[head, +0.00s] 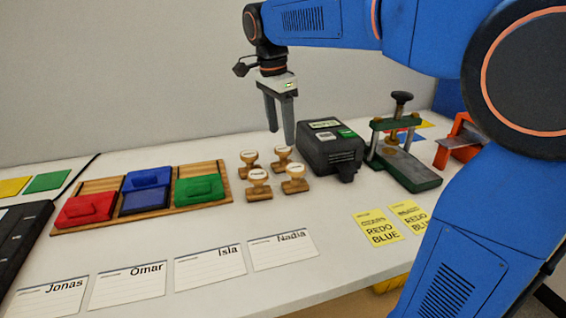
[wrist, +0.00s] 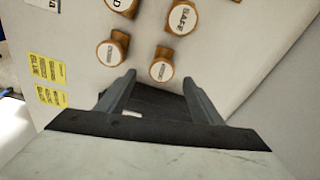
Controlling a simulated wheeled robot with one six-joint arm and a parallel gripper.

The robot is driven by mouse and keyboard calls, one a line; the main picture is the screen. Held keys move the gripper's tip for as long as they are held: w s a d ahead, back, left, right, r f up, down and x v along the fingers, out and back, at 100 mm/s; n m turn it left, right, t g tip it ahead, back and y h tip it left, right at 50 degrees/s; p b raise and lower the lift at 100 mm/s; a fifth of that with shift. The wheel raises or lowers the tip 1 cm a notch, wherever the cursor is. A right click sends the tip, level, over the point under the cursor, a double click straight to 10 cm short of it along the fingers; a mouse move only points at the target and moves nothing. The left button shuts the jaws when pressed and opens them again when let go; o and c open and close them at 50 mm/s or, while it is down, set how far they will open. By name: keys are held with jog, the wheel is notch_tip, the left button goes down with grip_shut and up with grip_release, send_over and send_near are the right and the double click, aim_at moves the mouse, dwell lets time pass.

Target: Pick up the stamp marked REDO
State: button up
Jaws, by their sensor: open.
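Several wooden stamps with round cream tops stand in a cluster in the head view: back left (head: 249,160), back right (head: 283,154), front left (head: 258,180) and front right (head: 294,176). Their markings are too small to read there. In the wrist view one stamp reads SAFE (wrist: 183,18). Another stamp (wrist: 122,5), cut by the top edge, shows only an end letter like D or O. Two nearer stamps (wrist: 112,50) (wrist: 162,68) have unreadable labels. My gripper (head: 280,134) is open and empty, above and behind the cluster; its fingers show in the wrist view (wrist: 159,82).
A black device (head: 332,150) stands right of the stamps, with a green press (head: 410,170) beyond. A wooden tray (head: 110,220) with red, blue and green pads lies left. Name cards (head: 210,268) and yellow REDO BLUE notes (head: 377,229) lie in front.

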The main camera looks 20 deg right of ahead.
aim_at(283, 149)
jog(key=shift+w+d+f, duration=0.1)
jog(key=shift+d+f, duration=0.1)
jog(key=shift+f, duration=1.7)
jog(key=shift+w+d+f, duration=0.1)
jog(key=shift+d+f, duration=0.1)
jog(key=shift+f, duration=1.65)
jog(key=c, duration=1.2)
